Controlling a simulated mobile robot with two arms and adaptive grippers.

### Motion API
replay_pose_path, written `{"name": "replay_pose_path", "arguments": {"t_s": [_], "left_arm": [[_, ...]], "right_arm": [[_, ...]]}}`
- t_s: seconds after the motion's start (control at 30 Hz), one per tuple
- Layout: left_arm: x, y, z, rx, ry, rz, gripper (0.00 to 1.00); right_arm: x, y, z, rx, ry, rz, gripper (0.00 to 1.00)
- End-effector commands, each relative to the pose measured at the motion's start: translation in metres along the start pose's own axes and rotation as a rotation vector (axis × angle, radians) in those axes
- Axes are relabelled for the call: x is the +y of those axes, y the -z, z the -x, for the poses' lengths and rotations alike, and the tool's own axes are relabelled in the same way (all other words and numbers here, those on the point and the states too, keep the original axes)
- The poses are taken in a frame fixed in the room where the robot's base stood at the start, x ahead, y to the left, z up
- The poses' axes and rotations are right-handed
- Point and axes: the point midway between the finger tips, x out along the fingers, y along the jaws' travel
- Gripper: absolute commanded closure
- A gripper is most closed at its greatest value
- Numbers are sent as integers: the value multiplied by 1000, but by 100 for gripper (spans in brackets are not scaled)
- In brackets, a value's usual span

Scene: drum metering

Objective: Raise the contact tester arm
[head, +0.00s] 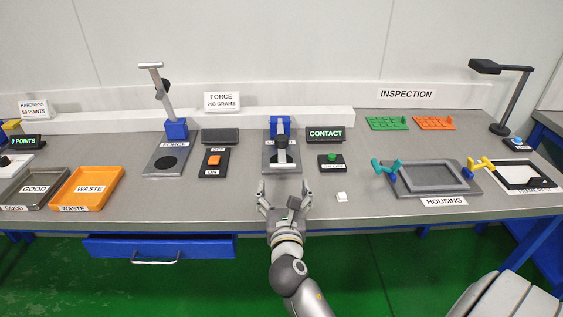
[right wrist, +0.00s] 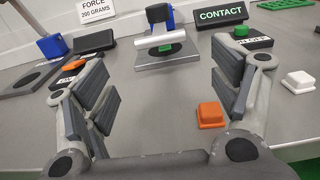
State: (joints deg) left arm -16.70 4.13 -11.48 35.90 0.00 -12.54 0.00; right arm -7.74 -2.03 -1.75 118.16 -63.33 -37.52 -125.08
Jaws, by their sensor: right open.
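The contact tester (head: 281,127) has a blue base at the back of the bench, left of the black CONTACT display (head: 325,134). Its grey arm (head: 281,147) is lowered over the metal plate (head: 267,163). In the right wrist view the arm's silver crossbar handle (right wrist: 160,53) lies across the plate, close above it, with a small green piece beside the bar. My right gripper (head: 285,188) is open and empty in front of the plate, fingers pointing at the tester and apart from it. In the right wrist view its fingers (right wrist: 165,80) frame the handle. My left gripper is not in view.
The force tester (head: 175,130) has its arm raised, with an orange switch (head: 214,160) beside it. A green button (head: 332,156) sits right of the contact tester. A white cap (head: 341,197) and an orange cap (right wrist: 211,114) lie near my right gripper. The housing tray (head: 435,190) is further right.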

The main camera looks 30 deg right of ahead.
Motion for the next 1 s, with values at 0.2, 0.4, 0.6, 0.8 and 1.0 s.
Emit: {"name": "replay_pose_path", "arguments": {"t_s": [0.2,0.4,0.6,0.8,1.0], "left_arm": [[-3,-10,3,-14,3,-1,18],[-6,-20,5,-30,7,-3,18],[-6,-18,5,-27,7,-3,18],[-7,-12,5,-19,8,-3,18],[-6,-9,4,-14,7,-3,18]], "right_arm": [[0,-2,-33,-2,1,-1,18],[0,-1,-71,-1,1,0,18],[0,0,-95,0,0,-1,18],[0,0,-104,0,-1,-1,18],[0,0,-104,0,-1,-1,18]]}}
